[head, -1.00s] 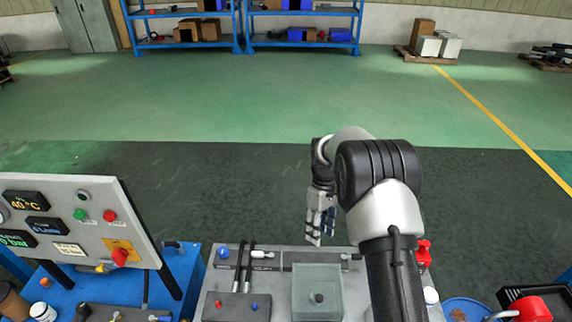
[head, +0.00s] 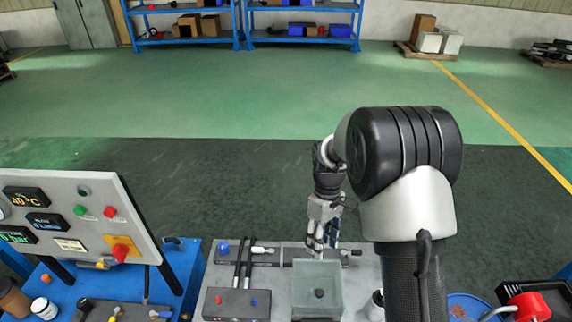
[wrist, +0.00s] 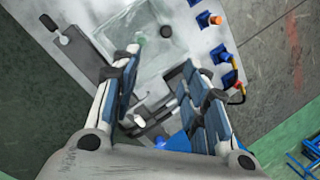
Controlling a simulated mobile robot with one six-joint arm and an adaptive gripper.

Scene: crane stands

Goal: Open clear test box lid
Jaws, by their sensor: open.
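My gripper (head: 322,240) is just behind the box's far edge, pointing down. In the wrist view my gripper (wrist: 165,75) has its two blue-padded fingers apart with nothing between them. Whether the fingertips touch the box cannot be told.
A tilted control panel (head: 80,222) stands farther left on a blue table. A blue round dish (head: 468,308) and a red-handled item (head: 530,307) lie right.

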